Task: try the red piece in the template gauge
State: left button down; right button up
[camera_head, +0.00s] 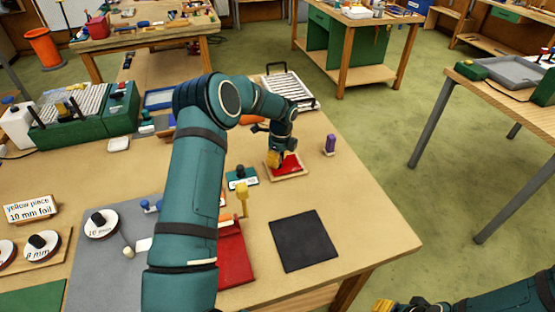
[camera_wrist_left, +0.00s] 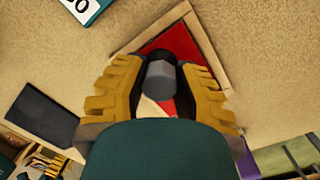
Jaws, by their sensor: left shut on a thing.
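The red piece (camera_head: 290,162) lies within the outline of the wooden template gauge (camera_head: 300,175), near the middle of the table; it also shows in the left wrist view (camera_wrist_left: 188,42), bordered by the gauge's wooden rim (camera_wrist_left: 210,50). My left gripper (camera_head: 275,160) is over the gauge's left side. In the left wrist view its yellow fingers (camera_wrist_left: 165,90) are shut on a dark grey knob (camera_wrist_left: 161,75) above the red piece. Whether the piece sits flat in the gauge is hidden. My right gripper (camera_head: 400,306) is partly in view at the bottom edge, its fingertips unclear.
A purple bottle-like object (camera_head: 330,145) stands right of the gauge. A teal block with a white label (camera_head: 242,178) is to its left. The table's right side is clear.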

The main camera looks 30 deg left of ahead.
pick_arm(q)
jog(key=shift+f, duration=0.15)
jog(key=c, duration=0.7)
grip_release()
jog(key=shift+c, duration=0.2)
notch_tip(320, 180, up, 12)
jog(key=shift+w+d, duration=0.4)
jog(key=shift+f, duration=0.1)
